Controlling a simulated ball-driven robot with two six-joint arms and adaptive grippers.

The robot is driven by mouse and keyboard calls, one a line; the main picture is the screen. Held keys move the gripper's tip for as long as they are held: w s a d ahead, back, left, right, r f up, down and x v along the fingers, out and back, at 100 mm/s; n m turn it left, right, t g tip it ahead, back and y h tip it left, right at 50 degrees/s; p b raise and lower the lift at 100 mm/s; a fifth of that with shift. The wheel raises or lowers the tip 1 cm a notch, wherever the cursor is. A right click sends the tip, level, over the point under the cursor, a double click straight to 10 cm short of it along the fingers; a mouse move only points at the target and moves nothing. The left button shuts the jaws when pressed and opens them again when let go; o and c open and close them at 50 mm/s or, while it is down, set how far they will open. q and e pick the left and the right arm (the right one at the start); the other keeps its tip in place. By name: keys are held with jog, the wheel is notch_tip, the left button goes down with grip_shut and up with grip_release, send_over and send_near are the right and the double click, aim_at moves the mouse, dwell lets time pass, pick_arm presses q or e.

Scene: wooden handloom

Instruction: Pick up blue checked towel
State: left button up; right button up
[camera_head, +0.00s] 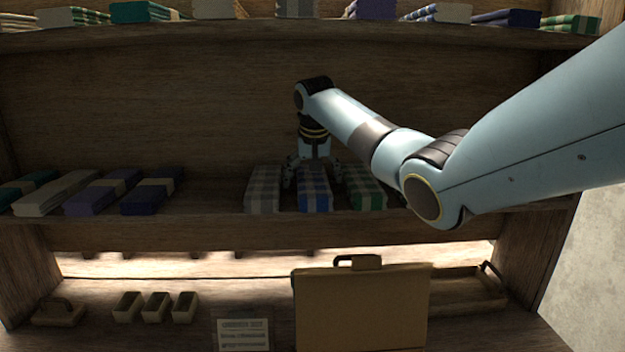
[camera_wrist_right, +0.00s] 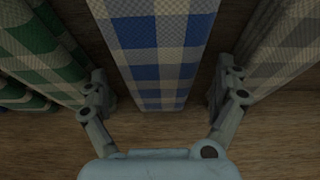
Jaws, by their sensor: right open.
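The blue checked towel (camera_head: 314,194) lies folded on the middle shelf, between a grey checked towel (camera_head: 264,190) and a green checked towel (camera_head: 367,190). My right gripper (camera_head: 314,180) points down over the blue towel's far part. In the right wrist view the blue checked towel (camera_wrist_right: 157,55) runs between the two spread fingers of my right gripper (camera_wrist_right: 162,95). The fingers are open, one on each side of it, with small gaps and no visible contact. The green towel (camera_wrist_right: 45,50) and grey towel (camera_wrist_right: 285,50) flank the fingers. My left gripper is not in view.
Several other folded towels (camera_head: 95,192) lie at the left of the middle shelf (camera_head: 225,206). The upper shelf (camera_head: 230,32) holds more cloths. A brown case (camera_head: 362,310), small boxes (camera_head: 155,307) and a sign (camera_head: 243,334) stand below. The shelf left of the grey towel is clear.

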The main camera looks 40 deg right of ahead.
jog(key=shift+w+f, duration=0.1)
jog(key=shift+f, duration=0.25)
jog(key=c, duration=1.3)
jog(key=shift+r, duration=0.1)
